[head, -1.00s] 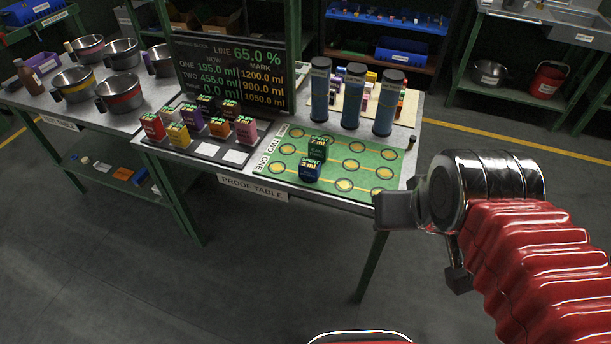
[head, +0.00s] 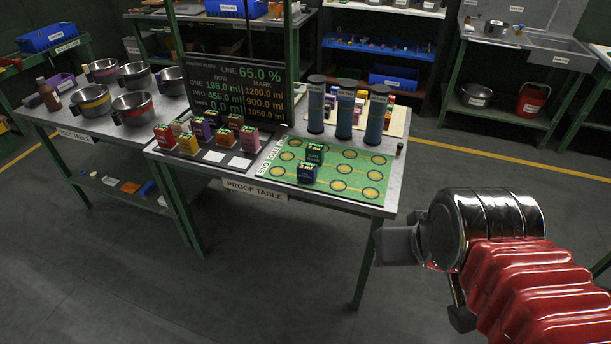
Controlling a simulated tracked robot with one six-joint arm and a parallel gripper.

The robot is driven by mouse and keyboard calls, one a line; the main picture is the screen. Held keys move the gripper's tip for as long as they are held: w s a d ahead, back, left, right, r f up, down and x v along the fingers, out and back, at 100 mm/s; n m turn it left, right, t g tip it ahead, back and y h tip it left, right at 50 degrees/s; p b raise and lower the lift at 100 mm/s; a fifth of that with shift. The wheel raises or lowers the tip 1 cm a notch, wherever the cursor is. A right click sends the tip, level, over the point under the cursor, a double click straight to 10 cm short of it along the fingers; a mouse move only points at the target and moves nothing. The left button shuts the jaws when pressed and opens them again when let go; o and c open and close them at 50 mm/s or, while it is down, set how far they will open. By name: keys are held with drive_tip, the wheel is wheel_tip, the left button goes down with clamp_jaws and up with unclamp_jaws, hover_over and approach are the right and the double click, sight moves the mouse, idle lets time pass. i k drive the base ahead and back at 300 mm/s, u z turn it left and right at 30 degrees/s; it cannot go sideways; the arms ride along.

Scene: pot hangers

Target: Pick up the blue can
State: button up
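A small blue can-like block (head: 307,173) with a lit "3 ml" label stands on the green mat (head: 345,195) of the proof table. A dark green block (head: 314,153) labelled "7 ml" stands just behind it. My gripper (head: 398,245) is at the right, in front of the table's right front corner in the picture and well apart from the blue block. Its grey end points left. No object shows in it. It is seen from the side, so the gap between its fingers cannot be made out.
A dark display board (head: 237,93) stands behind several coloured blocks on a tray. Three tall blue cylinders (head: 344,108) stand behind the mat. Steel bowls (head: 132,107) sit on the left table. The floor (head: 300,300) in front is clear.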

sight(307, 171)
drive_tip(key=u, duration=0.35)
drive_tip(key=i, duration=1)
drive_tip(key=z, duration=0.05)
drive_tip(key=k, duration=0.5)
drive_tip(key=u, duration=1.15)
